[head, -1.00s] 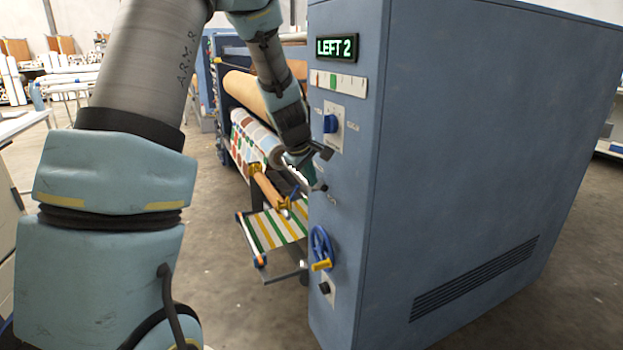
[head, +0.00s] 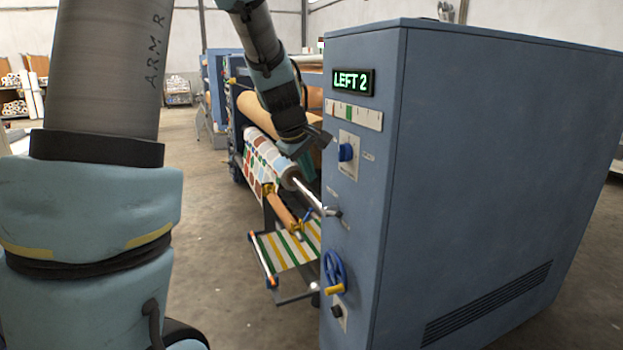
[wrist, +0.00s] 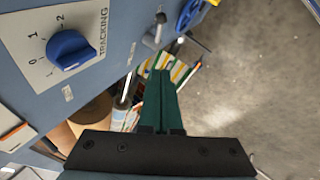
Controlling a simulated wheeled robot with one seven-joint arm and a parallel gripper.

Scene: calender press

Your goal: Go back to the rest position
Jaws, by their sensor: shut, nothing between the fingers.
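My gripper (wrist: 160,95) shows in the wrist view as two dark green fingers lying together, shut and empty. In the head view my gripper (head: 307,166) hangs at the left edge of the blue press cabinet (head: 480,150), partly hidden by my wrist, beside the tracking panel. The blue tracking knob (head: 346,152) is on that panel and also shows in the wrist view (wrist: 70,50), to the left of the fingers and apart from them. The display (head: 353,82) above reads LEFT 2.
A blue handwheel (head: 333,268) with a yellow grip sits low on the cabinet, and a small lever (head: 332,211) sticks out above it. The printed roll (head: 268,155) and striped sheet (head: 287,248) lie left of the cabinet. The floor (head: 225,285) in front is clear.

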